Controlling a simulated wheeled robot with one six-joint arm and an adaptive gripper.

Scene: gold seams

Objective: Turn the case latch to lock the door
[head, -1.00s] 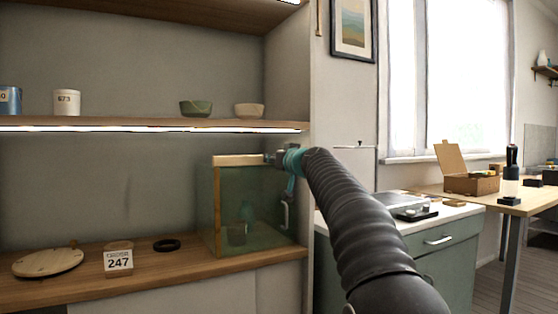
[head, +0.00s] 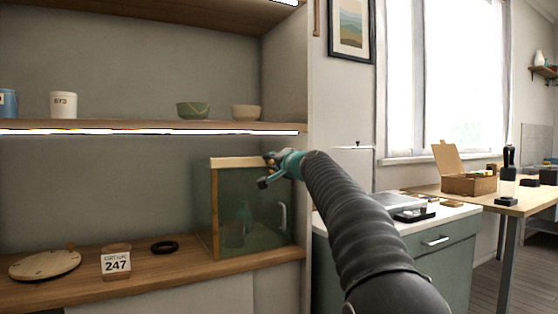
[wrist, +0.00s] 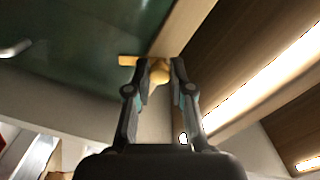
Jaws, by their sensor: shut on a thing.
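The glass display case (head: 215,225) stands on the wooden shelf, with a pale strip along its top edge. A light handle (head: 283,217) is on its door, and it also shows at the left of the wrist view (wrist: 14,48). My gripper (head: 266,178) is at the upper front of the case. In the wrist view my gripper (wrist: 160,68) has its two fingers on either side of the gold case latch (wrist: 159,74) and is shut on it. A flat gold arm of the latch points left, over the green glass. In the head view the latch cannot be made out behind my gripper.
A "247" card (head: 117,263), a black ring (head: 164,247) and a round wooden board (head: 45,265) lie left of the case. The lit upper shelf (head: 150,128) with bowls and jars is overhead. A side wall is close on the right.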

